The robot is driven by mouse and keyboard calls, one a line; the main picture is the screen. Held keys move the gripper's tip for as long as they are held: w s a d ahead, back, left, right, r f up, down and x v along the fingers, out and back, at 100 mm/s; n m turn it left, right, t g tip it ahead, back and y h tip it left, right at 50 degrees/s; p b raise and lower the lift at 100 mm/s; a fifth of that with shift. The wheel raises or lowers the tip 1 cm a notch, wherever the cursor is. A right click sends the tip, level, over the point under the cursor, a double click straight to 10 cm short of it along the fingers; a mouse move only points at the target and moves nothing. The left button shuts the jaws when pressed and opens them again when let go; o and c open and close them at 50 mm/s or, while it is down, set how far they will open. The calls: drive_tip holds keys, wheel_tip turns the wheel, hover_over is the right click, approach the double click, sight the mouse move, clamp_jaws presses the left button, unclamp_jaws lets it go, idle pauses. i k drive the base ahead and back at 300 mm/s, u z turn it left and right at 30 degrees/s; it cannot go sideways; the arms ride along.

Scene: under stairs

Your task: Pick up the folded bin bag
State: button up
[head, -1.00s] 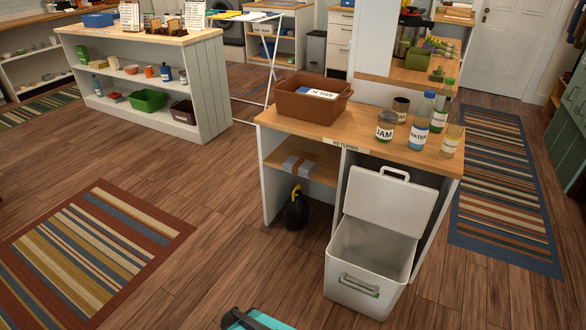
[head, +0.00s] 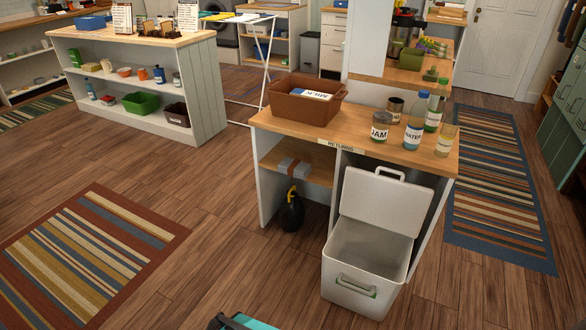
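A folded grey bundle with a reddish-brown band (head: 293,168) lies flat on the small shelf under the counter marked RETURNS (head: 275,123); it looks like the folded bin bag. It lies in the left bay, above the floor and below the countertop, with nothing touching it. My gripper is not clearly in view. Only a teal and dark piece (head: 246,321) shows at the bottom edge, and I cannot tell what it is.
A white bin (head: 362,285) with its lid up stands in the right bay, jutting out. A black object with a yellow top (head: 291,213) is below the shelf. A brown crate (head: 302,108), jars and bottles stand on the counter.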

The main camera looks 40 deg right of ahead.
sight(295, 167)
drive_tip(key=i, duration=0.95)
